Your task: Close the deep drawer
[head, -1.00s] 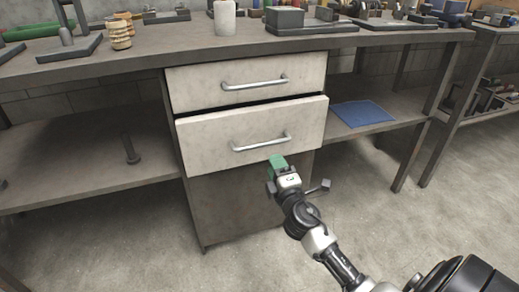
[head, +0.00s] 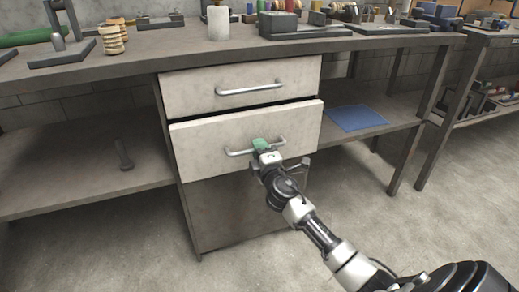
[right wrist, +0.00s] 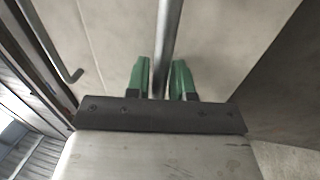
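The deep drawer (head: 205,142) is the lower, taller drawer under the workbench. Its front stands out a little from the cabinet, with a dark gap above it. Its metal bar handle (head: 277,143) runs across the front. My right gripper (head: 261,147), with green fingers, is at the middle of this handle. In the right wrist view the green fingers (right wrist: 160,80) are apart, one on each side of the handle bar (right wrist: 167,40), with gaps visible beside it. Whether they touch it is unclear. My left gripper is not in view.
The upper drawer (head: 190,92) looks shut; its handle (head: 250,88) is above. The workbench top (head: 160,50) carries tools and a white cylinder (head: 218,22). A blue cloth (head: 357,118) lies on the right lower shelf. The floor in front is clear.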

